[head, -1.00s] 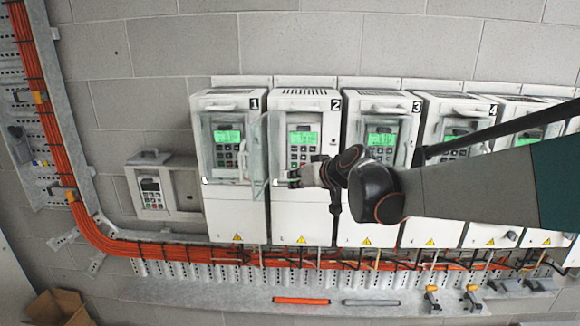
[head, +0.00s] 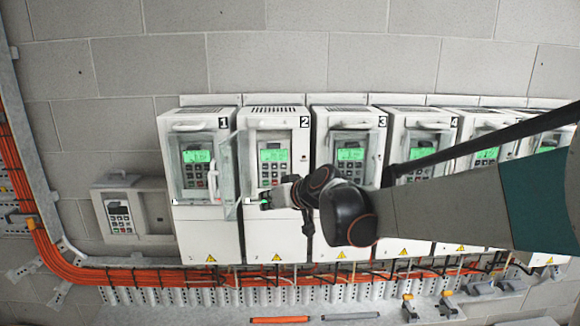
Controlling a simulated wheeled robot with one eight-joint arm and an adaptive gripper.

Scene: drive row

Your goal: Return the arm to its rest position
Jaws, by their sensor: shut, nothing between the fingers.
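My arm reaches in from the right edge of the head view, across the fronts of the drives. My gripper (head: 266,200) is shut and empty, in front of the lower keypad area of drive 2 (head: 275,235). Whether it touches the drive I cannot tell. The clear cover of drive 2 (head: 229,168) stands swung open to the left, toward drive 1 (head: 208,235). The display of drive 2 (head: 272,156) is lit green. My arm hides parts of drive 3 (head: 346,115) and the drives to its right.
A smaller grey keypad box (head: 120,210) is on the wall at left. Orange cables (head: 150,274) run along a tray below the drives. An orange rod (head: 279,319) and a grey rod (head: 350,316) lie on the ledge below. The wall above the drives is clear.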

